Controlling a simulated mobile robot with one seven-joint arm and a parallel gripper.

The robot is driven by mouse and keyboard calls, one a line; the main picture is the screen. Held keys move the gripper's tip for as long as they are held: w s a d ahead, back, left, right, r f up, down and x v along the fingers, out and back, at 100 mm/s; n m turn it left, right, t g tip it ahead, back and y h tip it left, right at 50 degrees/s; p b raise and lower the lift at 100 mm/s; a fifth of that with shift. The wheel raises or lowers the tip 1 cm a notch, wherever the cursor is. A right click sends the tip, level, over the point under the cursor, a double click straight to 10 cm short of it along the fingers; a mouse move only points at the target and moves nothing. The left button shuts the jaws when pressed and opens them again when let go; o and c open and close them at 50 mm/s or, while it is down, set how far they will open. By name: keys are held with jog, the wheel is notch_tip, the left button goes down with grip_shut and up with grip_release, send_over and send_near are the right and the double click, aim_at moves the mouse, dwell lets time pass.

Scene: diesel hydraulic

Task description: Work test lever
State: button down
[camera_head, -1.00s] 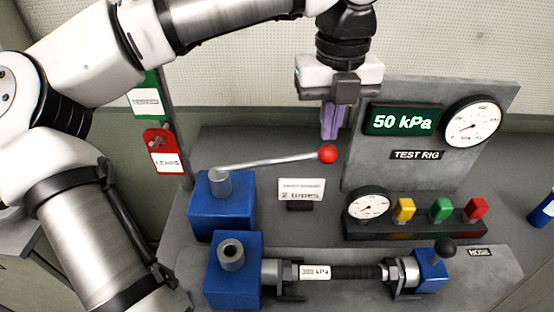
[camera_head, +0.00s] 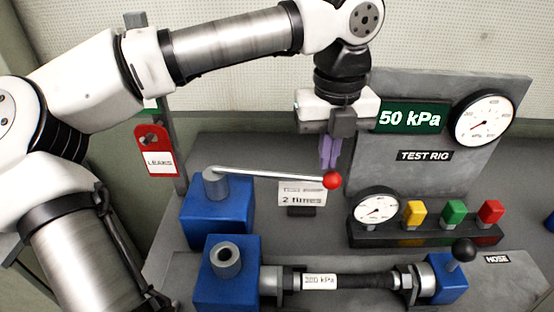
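A grey lever (camera_head: 265,173) with a red ball knob (camera_head: 332,180) runs from a round post on a blue block (camera_head: 218,210). The lever lies nearly level, its knob to the right. My gripper (camera_head: 330,165) points down with its purple fingertips just above or behind the red knob; I cannot tell if they touch it. The fingers look close together, but any gap is unclear. A card (camera_head: 302,194) reads "2 times" below a small line that is hard to read. The test rig display (camera_head: 408,118) shows 50 kPa.
A second blue block (camera_head: 228,272) with an open socket joins a black hose (camera_head: 355,281) in front. A black-knobbed valve (camera_head: 447,275) is at its right end. A dial (camera_head: 376,209) and yellow, green and red switches stand at right. A red "LEAKS" tag (camera_head: 155,152) hangs at left.

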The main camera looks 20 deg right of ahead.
jog(key=shift+f+b, duration=0.4)
jog(key=shift+f, duration=0.4)
notch_tip(320, 180, up, 10)
jog(key=p, duration=0.7)
jog(key=shift+r, duration=0.15)
notch_tip(320, 180, up, 5)
jog(key=p, duration=0.4)
jog(key=shift+p, duration=0.35)
jog(key=shift+s, duration=0.1)
